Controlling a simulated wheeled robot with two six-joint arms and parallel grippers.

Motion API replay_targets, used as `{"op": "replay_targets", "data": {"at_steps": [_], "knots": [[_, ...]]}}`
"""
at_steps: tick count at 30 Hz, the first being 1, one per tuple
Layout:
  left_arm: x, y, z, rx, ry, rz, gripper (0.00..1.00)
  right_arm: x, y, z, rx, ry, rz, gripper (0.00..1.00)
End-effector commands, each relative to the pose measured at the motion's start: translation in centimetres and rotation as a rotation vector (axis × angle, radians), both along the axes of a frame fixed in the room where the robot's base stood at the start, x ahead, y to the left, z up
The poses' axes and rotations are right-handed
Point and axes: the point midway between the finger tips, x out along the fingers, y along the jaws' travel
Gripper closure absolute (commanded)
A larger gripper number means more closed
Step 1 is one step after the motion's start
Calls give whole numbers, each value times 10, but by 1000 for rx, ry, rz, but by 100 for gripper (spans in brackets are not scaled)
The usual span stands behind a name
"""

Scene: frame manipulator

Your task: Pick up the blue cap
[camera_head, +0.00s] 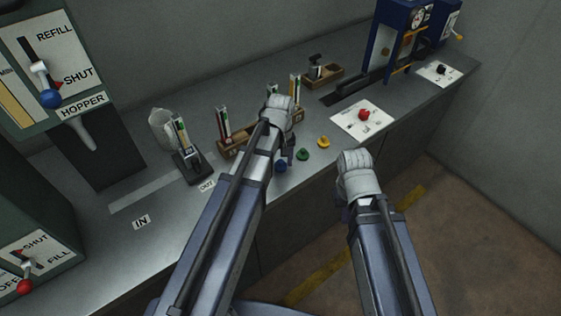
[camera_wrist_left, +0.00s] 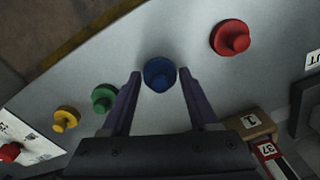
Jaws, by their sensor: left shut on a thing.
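The blue cap (camera_wrist_left: 160,74) is round with a central knob. It sits between the two fingers of my left gripper (camera_wrist_left: 160,80) in the left wrist view. In the head view the blue cap (camera_head: 281,167) shows at the counter's front edge, just below my left gripper (camera_head: 287,155). My left gripper is shut on it, and the cap appears to be at or very near the counter surface. My right gripper (camera_head: 357,172) is off the counter's front edge, and its fingers are hidden.
Green (camera_head: 303,154) and yellow (camera_head: 323,142) caps stand to the right along the counter (camera_head: 170,240). A red cap (camera_wrist_left: 231,38) stands on the other side, hidden in the head view. A wooden rack (camera_head: 232,147) with labelled vials is behind. A white sheet (camera_head: 352,117) lies further right.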

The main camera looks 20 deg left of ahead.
Motion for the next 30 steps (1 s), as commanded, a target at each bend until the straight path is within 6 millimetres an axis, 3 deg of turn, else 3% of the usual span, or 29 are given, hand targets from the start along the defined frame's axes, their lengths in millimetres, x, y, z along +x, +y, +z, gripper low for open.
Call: {"op": "replay_targets", "data": {"at_steps": [15,20,30], "knots": [[0,0,80,0,0,0,91,0,0,80,0,0,0,100],[0,0,90,0,0,0,91,0,0,90,0,0,0,100],[0,0,89,0,0,0,91,0,0,89,0,0,0,100]]}}
